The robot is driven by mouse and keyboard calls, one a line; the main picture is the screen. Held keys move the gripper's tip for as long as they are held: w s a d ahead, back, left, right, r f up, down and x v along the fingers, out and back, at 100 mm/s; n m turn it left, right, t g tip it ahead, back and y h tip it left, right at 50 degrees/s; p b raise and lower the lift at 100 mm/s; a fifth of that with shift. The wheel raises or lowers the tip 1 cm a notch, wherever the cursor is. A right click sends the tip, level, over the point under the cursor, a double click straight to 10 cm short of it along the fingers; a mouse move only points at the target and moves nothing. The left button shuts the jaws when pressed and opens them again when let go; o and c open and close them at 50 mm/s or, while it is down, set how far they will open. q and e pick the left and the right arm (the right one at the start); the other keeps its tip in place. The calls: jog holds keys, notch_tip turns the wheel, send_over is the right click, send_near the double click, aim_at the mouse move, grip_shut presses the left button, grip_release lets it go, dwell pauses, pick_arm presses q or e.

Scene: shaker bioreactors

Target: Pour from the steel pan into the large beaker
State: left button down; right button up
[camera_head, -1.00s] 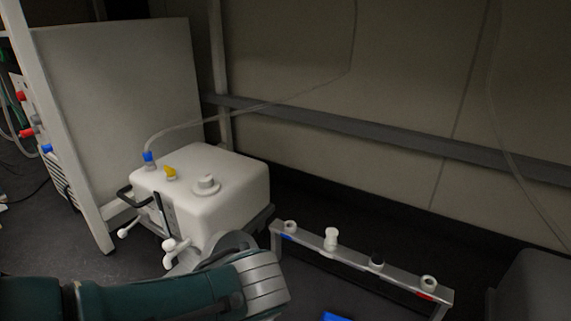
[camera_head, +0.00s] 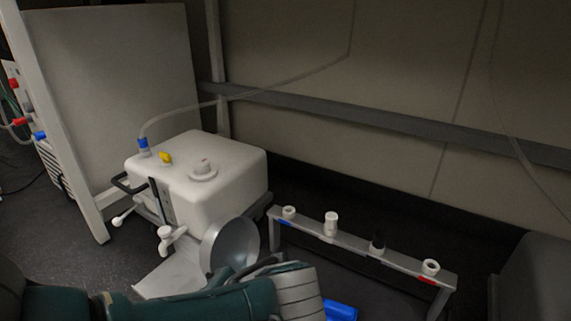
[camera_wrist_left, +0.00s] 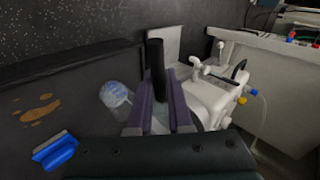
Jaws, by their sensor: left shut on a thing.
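The steel pan (camera_head: 237,246) shows in the head view as a tilted grey round bowl in front of the white tank's tap. My left gripper (camera_wrist_left: 160,112) is shut on the pan's black handle (camera_wrist_left: 155,66), which sticks up between the purple fingers in the left wrist view. A clear vessel that looks like the large beaker (camera_wrist_left: 116,98) shows beside the fingers in that view. The beaker is not visible in the head view, where my teal arm covers the lower middle. I cannot tell whether anything is in the pan. My right gripper is not in view.
A white tank (camera_head: 205,180) with a tap (camera_head: 168,238) stands close behind the pan. A metal rack (camera_head: 360,254) with several small caps is at the right. A blue object (camera_head: 340,310) lies low, and it also shows in the wrist view (camera_wrist_left: 55,151).

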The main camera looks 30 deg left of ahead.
pick_arm(q)
jog(key=shift+d+f+b, duration=0.1)
jog(key=shift+b, duration=0.2)
jog(key=shift+d+f+y+b, duration=0.25)
jog(key=shift+y+b, duration=0.3)
jog(key=shift+b, duration=0.45)
jog(key=shift+d+f+y+b, duration=0.1)
jog(key=shift+d+y+b, duration=0.2)
jog(key=shift+y+b, duration=0.45)
jog(key=shift+b, duration=0.5)
jog(key=shift+d+f+y+b, duration=0.5)
jog(key=shift+y+b, duration=0.4)
jog(key=shift+b, duration=1.35)
jog(key=shift+s+d+r, duration=0.1)
jog(key=shift+d, duration=0.05)
jog(key=shift+r, duration=0.1)
dwell(0.5)
